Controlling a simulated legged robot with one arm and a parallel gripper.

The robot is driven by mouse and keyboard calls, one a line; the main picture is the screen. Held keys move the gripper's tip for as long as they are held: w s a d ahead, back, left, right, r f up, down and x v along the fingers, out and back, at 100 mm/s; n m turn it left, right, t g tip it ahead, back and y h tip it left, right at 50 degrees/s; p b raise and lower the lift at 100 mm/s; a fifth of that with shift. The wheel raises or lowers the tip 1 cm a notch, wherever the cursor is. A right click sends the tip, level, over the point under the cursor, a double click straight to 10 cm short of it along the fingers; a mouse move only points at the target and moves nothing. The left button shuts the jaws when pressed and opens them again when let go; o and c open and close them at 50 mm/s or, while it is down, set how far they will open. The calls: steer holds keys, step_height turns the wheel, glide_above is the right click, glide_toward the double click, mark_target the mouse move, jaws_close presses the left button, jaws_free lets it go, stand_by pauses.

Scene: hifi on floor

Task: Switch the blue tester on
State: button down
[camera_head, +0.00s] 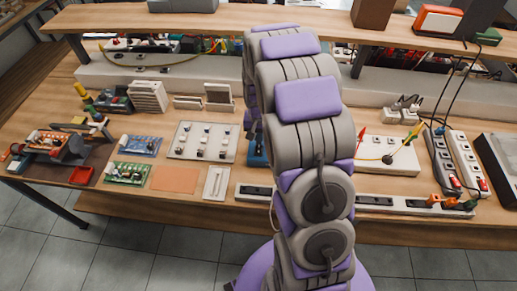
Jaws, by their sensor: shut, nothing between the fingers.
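My grey and purple arm rises through the middle of the view and reaches over the workbench. My gripper does not show; the arm's own links hide its end or it lies out of sight. A blue thing (257,150) shows as a narrow strip at the arm's left edge, on the bench. It may be the blue tester, but most of it is hidden behind the arm, and I cannot see its switch.
The wooden bench (160,210) holds a grey panel with switches (203,142), a blue circuit board (140,146), a green board (122,173) and a vise (60,148). Power strips (440,160) stand at right. A shelf (110,18) spans the back. Tiled floor lies in front.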

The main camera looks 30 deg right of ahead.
steer(key=shift+f, duration=0.9)
stand_by(0.5)
steer(key=shift+r+p, duration=0.75)
steer(key=shift+r, duration=1.05)
steer(key=shift+r+p, duration=0.7)
steer(key=shift+r, duration=1)
steer(key=shift+r, duration=0.1)
steer(key=s+a+r+n, duration=0.2)
steer(key=s+a+r, duration=0.2)
steer(key=s, duration=0.6)
steer(key=s+a+r+n+g, duration=0.1)
steer(key=s+a+r, duration=0.4)
steer(key=s, duration=0.6)
steer(key=s+a+r+n, duration=0.3)
steer(key=s+a+r, duration=0.2)
steer(key=s, duration=0.6)
step_height(320, 180, up, 2)
steer(key=shift+r+n+g, duration=0.1)
steer(key=shift+n+g, duration=0.3)
